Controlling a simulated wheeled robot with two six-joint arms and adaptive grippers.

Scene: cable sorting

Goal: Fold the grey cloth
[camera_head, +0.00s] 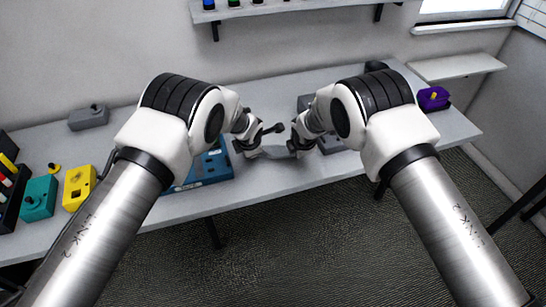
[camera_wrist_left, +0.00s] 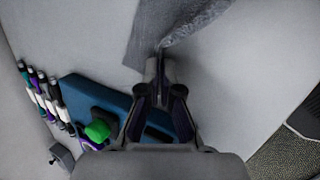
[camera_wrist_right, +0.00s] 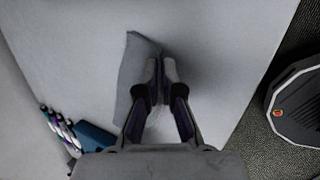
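The grey cloth (camera_head: 275,152) lies between my two grippers over the front part of the table. In the left wrist view the cloth (camera_wrist_left: 175,28) runs up and away from the fingertips, with a crease at the pinch. My left gripper (camera_wrist_left: 160,63) is shut on its edge; it also shows in the head view (camera_head: 258,148). In the right wrist view the cloth (camera_wrist_right: 133,75) is a narrow strip left of and partly under the fingers. My right gripper (camera_wrist_right: 161,66) has its fingertips close together at the cloth's edge and appears shut on it. The fingers hide part of the cloth.
A blue box (camera_head: 212,167) stands close left of the left gripper. A grey box (camera_head: 328,143) is behind the right gripper. Yellow (camera_head: 79,186) and teal (camera_head: 39,197) boxes stand at left, a purple one (camera_head: 433,98) at far right. The table (camera_head: 440,125) has bare room at right.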

